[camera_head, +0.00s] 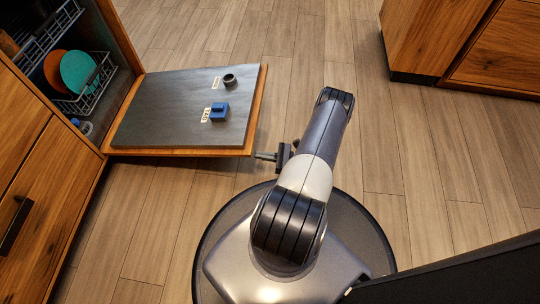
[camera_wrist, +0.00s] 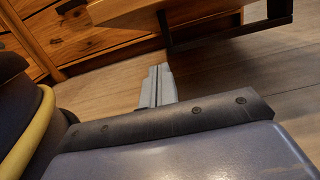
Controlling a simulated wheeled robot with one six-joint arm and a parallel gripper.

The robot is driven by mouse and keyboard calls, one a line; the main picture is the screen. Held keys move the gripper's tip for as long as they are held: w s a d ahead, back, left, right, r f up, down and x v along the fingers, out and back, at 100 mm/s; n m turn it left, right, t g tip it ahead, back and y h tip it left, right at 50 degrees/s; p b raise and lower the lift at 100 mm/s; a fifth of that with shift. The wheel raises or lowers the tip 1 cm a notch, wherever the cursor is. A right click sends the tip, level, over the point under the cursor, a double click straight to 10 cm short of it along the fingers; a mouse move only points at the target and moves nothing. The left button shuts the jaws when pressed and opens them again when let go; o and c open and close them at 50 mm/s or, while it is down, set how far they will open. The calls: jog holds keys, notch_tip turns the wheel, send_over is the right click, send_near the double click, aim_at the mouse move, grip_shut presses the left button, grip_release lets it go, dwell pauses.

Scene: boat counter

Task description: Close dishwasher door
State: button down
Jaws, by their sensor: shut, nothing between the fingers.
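The dishwasher door (camera_head: 170,105) is folded down open at the left in the head view, a dark inner panel with a wooden border. In the wrist view my gripper (camera_wrist: 156,85) points toward a wooden panel edge (camera_wrist: 140,12), which appears above the fingertips. A dark bar handle (camera_wrist: 230,38) hangs beneath that panel.
A teal plate (camera_head: 77,70) and an orange-brown plate stand in the rack. A blue item (camera_head: 219,112) and a dark round cup (camera_head: 229,80) sit on the door panel. Wooden cabinets (camera_head: 430,40) stand at the upper right.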

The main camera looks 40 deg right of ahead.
jog(key=w+a+r+b, duration=0.1)
jog(key=w+a+r, duration=0.2)
jog(key=w+r, duration=0.1)
jog(key=shift+a, duration=0.15)
jog(key=shift+r, duration=0.15)
dwell(0.4)
